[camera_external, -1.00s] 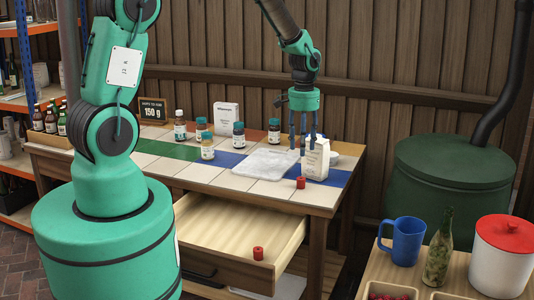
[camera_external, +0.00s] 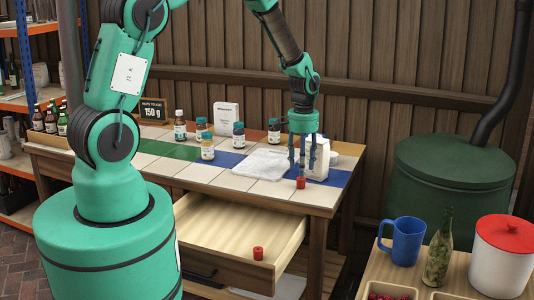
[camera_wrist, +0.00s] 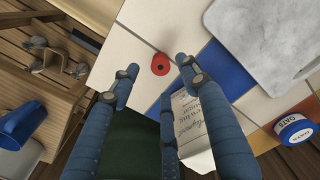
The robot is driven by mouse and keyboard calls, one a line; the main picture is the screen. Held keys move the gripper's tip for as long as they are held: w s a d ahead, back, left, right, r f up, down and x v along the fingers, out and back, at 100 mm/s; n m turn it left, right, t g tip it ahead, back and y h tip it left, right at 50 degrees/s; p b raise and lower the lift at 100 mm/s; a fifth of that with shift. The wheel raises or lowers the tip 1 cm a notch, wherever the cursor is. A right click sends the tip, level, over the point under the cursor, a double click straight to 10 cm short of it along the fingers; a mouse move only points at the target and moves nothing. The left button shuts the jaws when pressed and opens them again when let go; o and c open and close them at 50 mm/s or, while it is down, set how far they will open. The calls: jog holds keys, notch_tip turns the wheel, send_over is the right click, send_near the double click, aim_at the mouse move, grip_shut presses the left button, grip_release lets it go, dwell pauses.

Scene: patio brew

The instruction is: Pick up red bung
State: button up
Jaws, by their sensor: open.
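A red bung (camera_external: 300,183) stands on the white tiles near the front right edge of the table. In the wrist view the red bung (camera_wrist: 160,64) has a dark hole in its top and lies between the two upper blue fingertips. My gripper (camera_external: 304,168) is open and empty, just above and slightly behind this bung, pointing down. In the wrist view my gripper (camera_wrist: 158,72) has its fingers spread around the bung, apart from it. A second red bung (camera_external: 258,253) lies in the open drawer (camera_external: 215,232) below.
A white packet (camera_external: 320,160) stands close behind my gripper; its printed side shows in the wrist view (camera_wrist: 192,118). A pale slab (camera_external: 262,163) lies to the left. Several bottles stand further back. A blue mug (camera_external: 401,240) is on the right-hand bench.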

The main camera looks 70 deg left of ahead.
aim_at(301, 179)
jog(key=shift+s+f+b, duration=0.1)
jog(key=shift+f+b, duration=0.65)
jog(key=shift+f, duration=1.8)
jog(key=c, duration=1)
